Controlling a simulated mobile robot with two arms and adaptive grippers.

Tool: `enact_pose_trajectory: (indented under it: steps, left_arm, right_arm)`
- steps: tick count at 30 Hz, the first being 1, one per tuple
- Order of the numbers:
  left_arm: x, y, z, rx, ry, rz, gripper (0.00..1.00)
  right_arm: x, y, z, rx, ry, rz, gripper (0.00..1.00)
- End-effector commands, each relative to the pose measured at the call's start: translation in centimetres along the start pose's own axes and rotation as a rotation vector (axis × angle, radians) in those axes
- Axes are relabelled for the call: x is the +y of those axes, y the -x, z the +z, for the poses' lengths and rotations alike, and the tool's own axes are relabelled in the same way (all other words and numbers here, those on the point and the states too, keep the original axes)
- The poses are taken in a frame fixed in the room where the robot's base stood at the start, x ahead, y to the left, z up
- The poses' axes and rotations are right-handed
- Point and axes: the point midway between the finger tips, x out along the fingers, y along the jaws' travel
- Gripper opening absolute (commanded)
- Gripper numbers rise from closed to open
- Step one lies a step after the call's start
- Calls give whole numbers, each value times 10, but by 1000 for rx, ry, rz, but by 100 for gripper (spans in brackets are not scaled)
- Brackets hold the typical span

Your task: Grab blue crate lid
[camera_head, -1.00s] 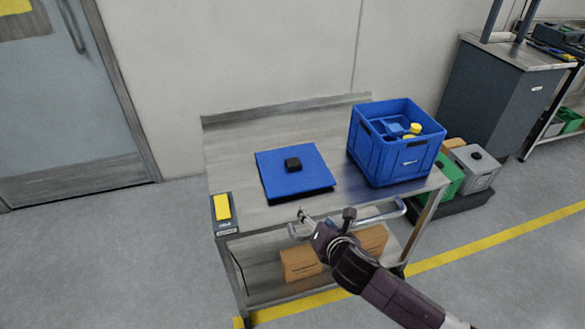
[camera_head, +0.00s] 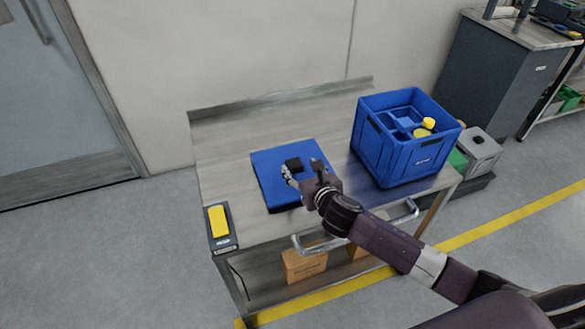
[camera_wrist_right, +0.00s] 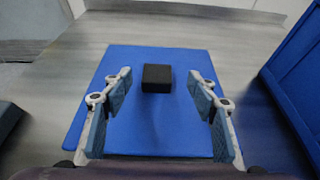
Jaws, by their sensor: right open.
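The blue crate lid (camera_head: 268,181) lies flat on the metal cart top, with a black block-shaped handle (camera_head: 293,164) at its middle. In the right wrist view the lid (camera_wrist_right: 160,130) fills the centre and its black handle (camera_wrist_right: 157,78) stands just beyond my fingertips, roughly midway between them. My right gripper (camera_head: 290,173) is over the near part of the lid, close to the handle. In the wrist view my right gripper (camera_wrist_right: 161,79) is open with nothing between its fingers. My left gripper is not in view.
An open blue crate (camera_head: 398,150) with yellow-topped items stands on the cart's right side; its wall (camera_wrist_right: 296,75) shows at the right in the wrist view. A yellow-topped device (camera_head: 218,222) sits at the cart's left front corner. A metal handle bar (camera_head: 345,240) runs along the front.

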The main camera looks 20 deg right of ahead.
Motion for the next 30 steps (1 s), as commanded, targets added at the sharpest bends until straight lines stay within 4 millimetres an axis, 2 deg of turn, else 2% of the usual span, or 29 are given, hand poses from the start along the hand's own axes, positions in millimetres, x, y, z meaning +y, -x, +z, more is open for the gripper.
enact_pose_trajectory:
  steps: [3, 7, 11, 16, 20, 26, 30]
  left_arm:
    - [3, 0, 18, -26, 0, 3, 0]
    - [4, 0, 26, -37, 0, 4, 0]
    - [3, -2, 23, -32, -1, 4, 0]
    - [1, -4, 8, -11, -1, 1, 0]
    - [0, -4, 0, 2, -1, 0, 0]
    - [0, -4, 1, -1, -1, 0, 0]
    - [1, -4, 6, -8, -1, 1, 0]
  right_arm:
    - [1, -6, 0, 0, -3, 1, 54]
    - [2, -18, -2, 0, -4, 0, 54]
    - [5, -35, -5, 0, -5, 1, 54]
    - [4, -52, -5, 0, -4, 0, 54]
    - [4, -56, -5, 1, -3, 0, 54]
    - [4, -56, -5, 0, -3, 1, 54]
    - [4, -56, -5, 0, -3, 1, 39]
